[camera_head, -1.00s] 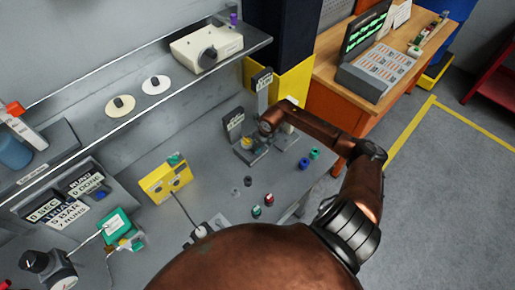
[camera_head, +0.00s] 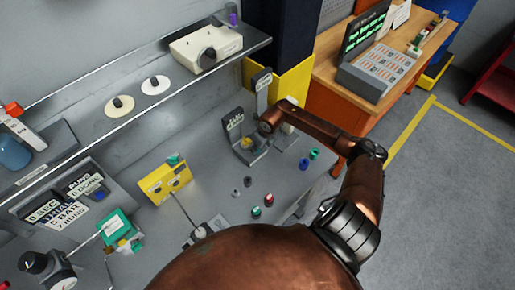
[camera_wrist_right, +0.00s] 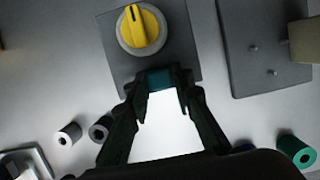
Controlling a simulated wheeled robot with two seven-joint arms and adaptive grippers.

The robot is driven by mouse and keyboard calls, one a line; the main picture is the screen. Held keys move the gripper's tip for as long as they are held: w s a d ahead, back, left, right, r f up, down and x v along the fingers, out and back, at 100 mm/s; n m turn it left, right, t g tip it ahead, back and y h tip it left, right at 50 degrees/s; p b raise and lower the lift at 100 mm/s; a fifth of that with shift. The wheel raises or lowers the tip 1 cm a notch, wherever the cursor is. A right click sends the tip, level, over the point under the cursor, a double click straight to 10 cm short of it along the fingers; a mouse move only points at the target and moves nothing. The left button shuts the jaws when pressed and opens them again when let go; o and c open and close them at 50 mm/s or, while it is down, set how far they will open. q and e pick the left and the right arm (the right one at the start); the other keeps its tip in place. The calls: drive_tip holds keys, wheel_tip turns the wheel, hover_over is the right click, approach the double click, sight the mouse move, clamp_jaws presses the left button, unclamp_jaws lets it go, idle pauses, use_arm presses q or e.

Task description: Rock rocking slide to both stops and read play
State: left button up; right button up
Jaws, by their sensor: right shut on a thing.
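My right gripper (camera_head: 266,130) reaches over the bench to a dark grey fixture with an upright label (camera_head: 234,122). In the right wrist view my right gripper (camera_wrist_right: 160,82) has its fingertips closed on a small teal block (camera_wrist_right: 158,79) at the edge of the grey fixture plate (camera_wrist_right: 186,62). I cannot tell for sure that this block is the rocking slide. A round yellow knob (camera_wrist_right: 142,28) with a dark pointer line sits on the plate just beyond the block; it shows small in the head view (camera_head: 247,144). The label is unreadable. My left gripper is out of view.
A yellow box (camera_head: 163,186), a green device (camera_head: 114,226) and text signs (camera_head: 65,211) lie left. A shelf (camera_head: 120,102) runs above.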

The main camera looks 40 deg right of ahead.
drive_tip(key=shift+a, duration=0.4)
idle(0.4)
drive_tip(key=o, duration=1.1)
drive_tip(key=shift+r, duration=0.25)
drive_tip(key=v, duration=1.1)
drive_tip(key=shift+s+r, duration=0.2)
drive_tip(key=shift+r, duration=0.05)
drive_tip(key=shift+f, duration=0.1)
